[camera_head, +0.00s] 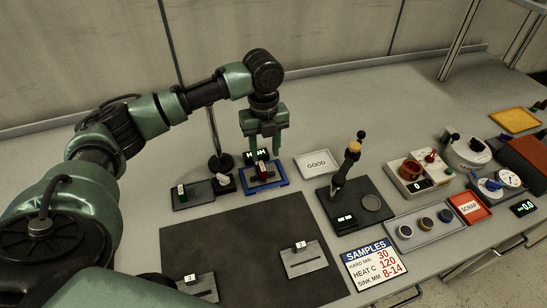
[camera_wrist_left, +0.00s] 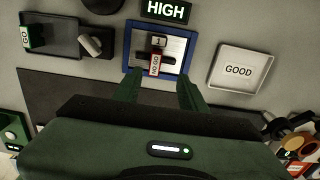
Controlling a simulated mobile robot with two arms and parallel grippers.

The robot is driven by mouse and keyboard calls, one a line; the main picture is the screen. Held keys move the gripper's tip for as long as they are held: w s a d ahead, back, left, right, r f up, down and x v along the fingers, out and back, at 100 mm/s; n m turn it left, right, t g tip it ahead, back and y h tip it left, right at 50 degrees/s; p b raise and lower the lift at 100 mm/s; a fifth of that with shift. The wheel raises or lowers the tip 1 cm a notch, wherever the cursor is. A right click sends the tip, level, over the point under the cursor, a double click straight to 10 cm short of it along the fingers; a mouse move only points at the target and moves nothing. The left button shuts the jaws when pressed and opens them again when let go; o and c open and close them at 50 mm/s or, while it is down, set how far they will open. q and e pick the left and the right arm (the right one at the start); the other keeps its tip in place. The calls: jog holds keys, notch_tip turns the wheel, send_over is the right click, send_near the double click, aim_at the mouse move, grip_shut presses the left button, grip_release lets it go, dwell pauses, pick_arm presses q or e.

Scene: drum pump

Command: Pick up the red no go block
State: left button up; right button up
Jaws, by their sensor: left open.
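The red no go block (camera_head: 263,172) sits in the blue-rimmed tray (camera_head: 283,180) at the middle of the table. In the wrist view the block (camera_wrist_left: 155,65) shows a white face lettered "NO GO" and lies inside the blue tray (camera_wrist_left: 128,45), with a small metal piece (camera_wrist_left: 159,41) at its far end. My left gripper (camera_head: 267,147) is open and points down over the tray. In the wrist view its fingertips (camera_wrist_left: 160,80) are apart, one to each side of the block, with nothing between them gripped. My right gripper is in neither view.
A dark tray (camera_head: 207,200) with a green "GO" block (camera_head: 181,193) is left of the blue tray. A post (camera_head: 213,140) and "HIGH" display (camera_wrist_left: 166,10) stand close behind. A white "GOOD" tray (camera_head: 317,164) and black press (camera_head: 345,172) lie right. The dark mat is in front.

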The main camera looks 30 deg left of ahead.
aim_at(264, 170)
pick_arm(q)
jog(key=f, duration=0.1)
jog(key=s+f+p, duration=0.1)
jog(key=f, duration=0.1)
jog(key=shift+s+d+f, duration=0.1)
jog(key=shift+s+f, duration=0.1)
jog(key=shift+s, duration=0.15)
notch_tip(264, 170, down, 3)
jog(key=shift+w+r+p, duration=0.1)
jog(key=shift+p, duration=0.3)
jog(key=shift+w+f, duration=0.1)
jog(key=shift+f, duration=0.45)
grip_shut()
jog(key=shift+r, duration=0.1)
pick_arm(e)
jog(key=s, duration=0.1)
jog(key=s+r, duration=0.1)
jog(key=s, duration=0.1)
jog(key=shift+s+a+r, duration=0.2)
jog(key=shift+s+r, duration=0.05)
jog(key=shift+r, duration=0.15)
